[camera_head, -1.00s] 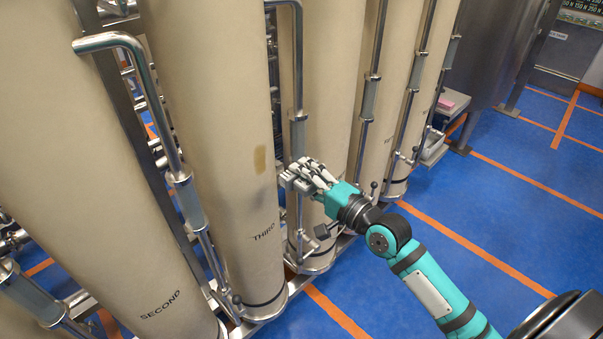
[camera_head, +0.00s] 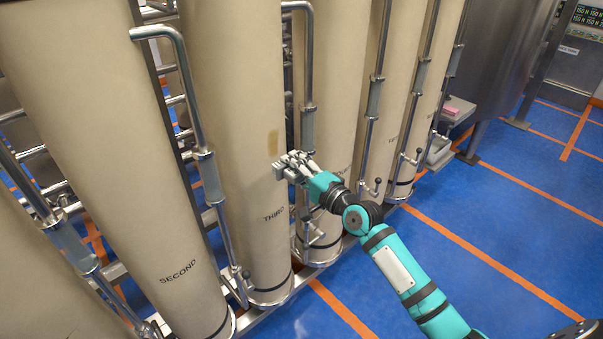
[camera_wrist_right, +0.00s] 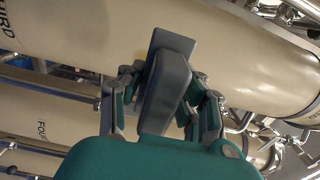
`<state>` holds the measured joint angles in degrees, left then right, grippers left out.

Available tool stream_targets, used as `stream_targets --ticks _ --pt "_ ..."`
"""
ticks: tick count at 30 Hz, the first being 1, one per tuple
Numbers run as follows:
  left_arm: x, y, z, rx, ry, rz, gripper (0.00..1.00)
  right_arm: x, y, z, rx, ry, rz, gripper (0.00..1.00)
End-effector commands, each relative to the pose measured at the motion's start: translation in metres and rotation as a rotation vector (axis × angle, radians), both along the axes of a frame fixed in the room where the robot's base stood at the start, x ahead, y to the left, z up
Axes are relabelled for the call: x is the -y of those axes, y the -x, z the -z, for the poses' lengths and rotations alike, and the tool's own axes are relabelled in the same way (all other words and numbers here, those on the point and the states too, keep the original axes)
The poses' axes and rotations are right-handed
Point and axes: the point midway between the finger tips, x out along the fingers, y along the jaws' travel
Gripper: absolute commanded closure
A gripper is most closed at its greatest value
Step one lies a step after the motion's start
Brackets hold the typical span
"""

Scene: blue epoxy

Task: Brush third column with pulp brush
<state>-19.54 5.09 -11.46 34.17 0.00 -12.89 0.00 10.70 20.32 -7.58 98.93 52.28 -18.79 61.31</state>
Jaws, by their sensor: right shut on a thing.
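The third column (camera_head: 235,110) is a tall beige cylinder marked THIRD near its foot. A brownish stain (camera_head: 272,143) shows on its right side, above the label. My right gripper (camera_head: 290,168) is at the right edge of this column in the head view, just below and right of the stain. In the right wrist view the gripper (camera_wrist_right: 165,90) is shut on a grey block-shaped brush (camera_wrist_right: 165,85), with a beige column behind it. I cannot tell whether the brush touches the column. My left gripper is not in view.
The second column (camera_head: 90,130) stands to the left and further columns (camera_head: 335,100) to the right. Steel pipes (camera_head: 308,100) with valves run upright between them. The blue floor (camera_head: 480,220) with orange lines is open on the right.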

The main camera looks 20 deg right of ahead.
Motion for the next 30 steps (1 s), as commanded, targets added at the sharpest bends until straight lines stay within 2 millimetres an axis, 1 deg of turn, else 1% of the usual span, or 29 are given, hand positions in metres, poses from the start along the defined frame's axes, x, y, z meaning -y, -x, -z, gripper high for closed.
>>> stream_targets --ticks 2,7,9,10,12,14,18,21,23,26,30 --pt "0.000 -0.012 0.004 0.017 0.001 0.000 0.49 -0.003 -0.008 0.000 0.003 -0.001 0.000 0.93" --pt "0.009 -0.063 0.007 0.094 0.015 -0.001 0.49 -0.010 -0.025 0.001 0.002 -0.002 -0.001 0.93" --pt "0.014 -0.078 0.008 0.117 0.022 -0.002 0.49 -0.011 -0.031 0.001 0.002 -0.001 0.000 0.93" --pt "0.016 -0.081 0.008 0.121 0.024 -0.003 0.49 -0.012 -0.034 0.001 0.001 0.000 0.000 0.93" --pt "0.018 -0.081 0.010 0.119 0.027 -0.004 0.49 -0.014 -0.039 0.000 0.001 0.000 0.000 0.93" --pt "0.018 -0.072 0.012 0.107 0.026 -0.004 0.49 -0.015 -0.042 0.000 0.001 -0.001 0.000 0.93" --pt "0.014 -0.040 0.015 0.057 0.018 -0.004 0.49 -0.017 -0.046 0.000 0.000 0.000 -0.001 0.93" --pt "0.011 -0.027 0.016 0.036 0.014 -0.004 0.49 -0.017 -0.047 -0.001 0.000 0.000 -0.001 0.93" --pt "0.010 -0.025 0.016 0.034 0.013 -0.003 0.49 -0.017 -0.047 -0.001 0.000 0.000 -0.001 0.93" --pt "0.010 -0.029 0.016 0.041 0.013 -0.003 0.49 -0.017 -0.047 -0.001 0.000 0.000 -0.001 0.93" --pt "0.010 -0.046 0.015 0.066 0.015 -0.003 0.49 -0.017 -0.046 -0.001 0.000 0.000 -0.001 0.93"
